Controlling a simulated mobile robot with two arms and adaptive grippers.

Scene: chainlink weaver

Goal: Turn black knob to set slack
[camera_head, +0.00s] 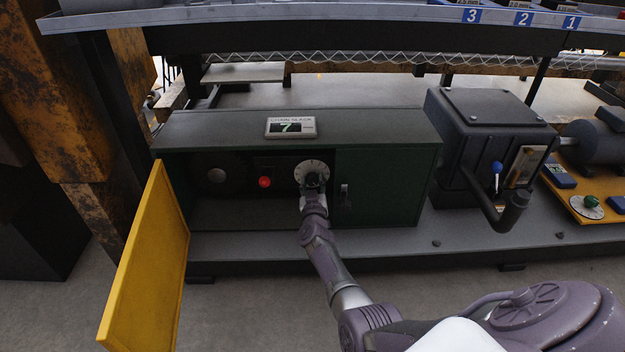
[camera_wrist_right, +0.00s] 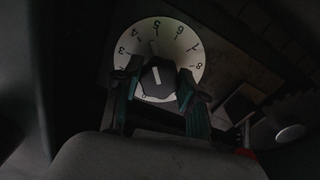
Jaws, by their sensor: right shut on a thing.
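The black knob (camera_wrist_right: 158,77) sits in the middle of a pale numbered dial (camera_wrist_right: 187,45), with a white pointer line on the knob. A display (camera_head: 291,127) on top of the cabinet, labelled for chain slack, reads 7. My left gripper is not in view.
A yellow door (camera_head: 150,262) stands open at the cabinet's left. A red button (camera_head: 265,182) is left of the dial. A closed green door (camera_head: 375,188) is to the right. A dark box with a crank handle (camera_head: 490,110) stands further right.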

